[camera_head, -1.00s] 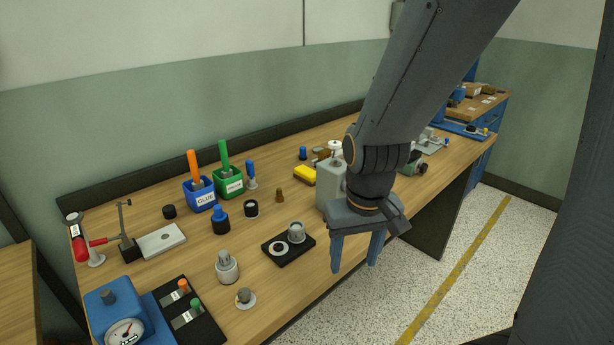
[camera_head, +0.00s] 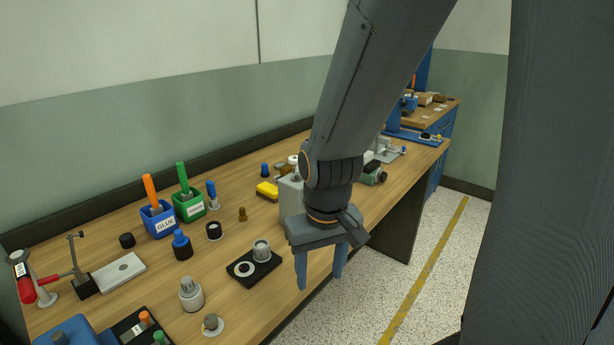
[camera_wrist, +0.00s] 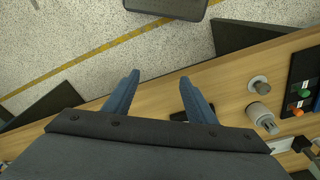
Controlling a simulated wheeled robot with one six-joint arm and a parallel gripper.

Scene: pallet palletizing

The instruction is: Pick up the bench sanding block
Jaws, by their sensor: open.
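A small yellow block (camera_head: 267,190) lies on the wooden workbench (camera_head: 230,255), behind a grey box-shaped item (camera_head: 291,197). It may be the bench sanding block, but I cannot tell for sure. My gripper (camera_head: 320,282) is open and empty, fingers pointing down at the bench's front edge. It is nearer the front than the yellow block and apart from it. In the wrist view my open fingers (camera_wrist: 159,77) show against the bench edge and floor, with nothing between them. The yellow block does not show there.
A black tray with rings (camera_head: 255,268) lies left of my gripper. Blue (camera_head: 158,221) and green (camera_head: 188,206) holders stand farther left among several small parts. A green-grey device (camera_head: 372,173) stands to the right. The speckled floor (camera_head: 420,285) in front is clear.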

